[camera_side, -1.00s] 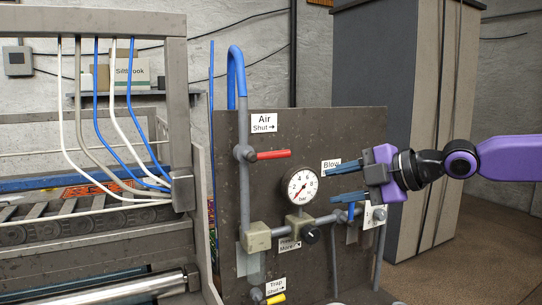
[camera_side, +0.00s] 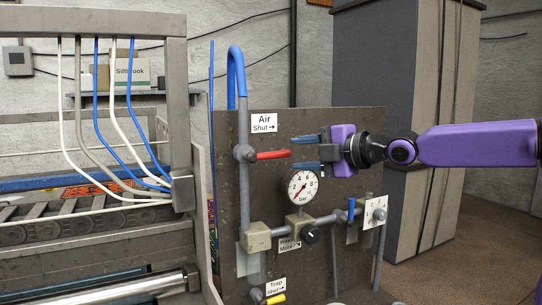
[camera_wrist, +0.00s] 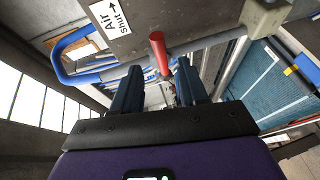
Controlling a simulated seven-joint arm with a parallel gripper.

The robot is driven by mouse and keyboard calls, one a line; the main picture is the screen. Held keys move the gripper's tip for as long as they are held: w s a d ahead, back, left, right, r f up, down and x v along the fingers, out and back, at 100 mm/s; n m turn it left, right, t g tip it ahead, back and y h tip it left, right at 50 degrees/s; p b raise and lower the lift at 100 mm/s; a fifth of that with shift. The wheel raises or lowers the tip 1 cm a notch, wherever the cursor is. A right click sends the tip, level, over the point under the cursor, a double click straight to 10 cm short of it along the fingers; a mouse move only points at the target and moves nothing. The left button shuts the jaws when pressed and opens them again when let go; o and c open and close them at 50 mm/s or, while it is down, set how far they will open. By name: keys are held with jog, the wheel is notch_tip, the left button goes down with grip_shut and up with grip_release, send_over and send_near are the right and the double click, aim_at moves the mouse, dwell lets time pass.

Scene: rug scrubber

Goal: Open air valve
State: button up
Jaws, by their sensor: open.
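The air valve's red handle (camera_side: 272,155) points right, level, from its grey valve body (camera_side: 244,153) on the vertical pipe. The label "Air Shut" (camera_side: 263,123) with a right-pointing arrow is above it. My gripper (camera_side: 301,153) is open, just right of the handle's free end, with its blue fingers one above the other. In the wrist view, the red handle (camera_wrist: 158,50) shows ahead, roughly between the two open fingers (camera_wrist: 157,82). The handle's tip appears close to the fingertips; I cannot tell whether they touch.
A pressure gauge (camera_side: 302,187) sits just below my gripper, its needle toward the lower left. A black knob (camera_side: 312,234), a small blue handle (camera_side: 351,209) and a yellow handle (camera_side: 276,299) are lower on the panel (camera_side: 345,125). A frame with hoses (camera_side: 178,100) stands left.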

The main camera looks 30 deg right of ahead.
aim_at(280, 154)
jog(key=x, duration=0.9)
jog(key=shift+w+a+f, duration=0.1)
jog(key=shift+c, duration=0.2)
grip_shut()
